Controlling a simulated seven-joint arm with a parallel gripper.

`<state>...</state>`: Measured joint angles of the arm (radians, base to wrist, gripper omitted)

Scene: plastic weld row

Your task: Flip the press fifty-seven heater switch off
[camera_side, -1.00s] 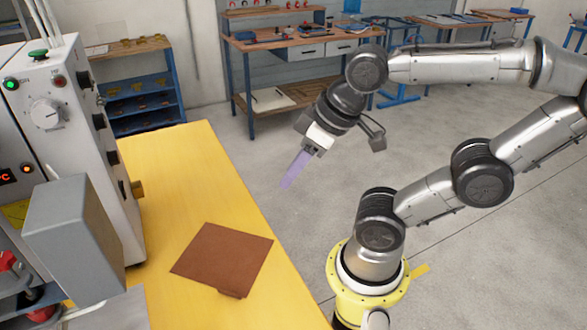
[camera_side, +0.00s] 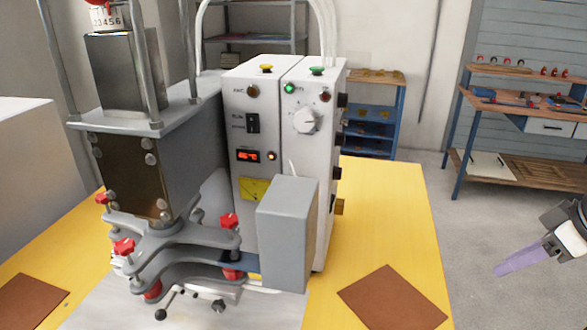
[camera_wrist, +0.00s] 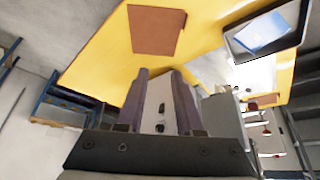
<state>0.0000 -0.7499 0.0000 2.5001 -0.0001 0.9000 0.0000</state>
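The press's control box (camera_side: 262,165) stands on the yellow table in the side view. Its left front panel carries a black rocker switch (camera_side: 253,123) above an orange-lit display (camera_side: 247,155) and a lit orange lamp (camera_side: 271,156). The right panel has a lit green lamp (camera_side: 289,88) and a white knob (camera_side: 304,120). The small labels are too blurred to read, as is the switch's position. My gripper (camera_side: 498,270) is at the far right edge, well away from the box, with nothing in it. In the wrist view its two purple fingers (camera_wrist: 160,72) stand apart.
The press (camera_side: 150,170) with red knobs stands left of the box. A grey block (camera_side: 287,235) stands in front of the box's lower right. Brown mats (camera_side: 393,297) lie on the yellow table (camera_side: 385,210). Floor separates my gripper from the table.

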